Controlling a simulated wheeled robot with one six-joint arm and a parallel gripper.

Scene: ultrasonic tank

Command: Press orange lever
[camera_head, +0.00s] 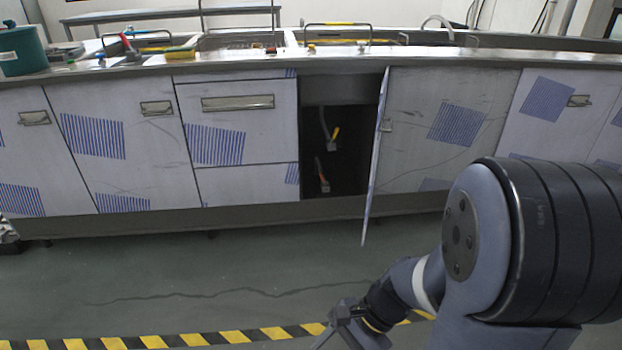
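Two small valves show inside the dark open cabinet bay in the middle of the counter. The upper valve has a yellow-orange lever (336,132), tilted, on a grey body with a hose above it. The lower valve has a red-orange lever (324,185) near the cabinet floor. I cannot tell for sure which of the two is the orange lever. My gripper (326,338) is at the bottom centre, low in front of the counter and well apart from both levers. It is partly cut off by the picture edge, and its finger opening is not clear.
The open cabinet door (375,160) stands out towards me at the right of the bay. Closed metal cabinet fronts (120,180) flank the bay. The counter top (220,66) holds tanks and a green container (22,50). The grey floor (200,270) in front is clear, with yellow-black tape (190,340).

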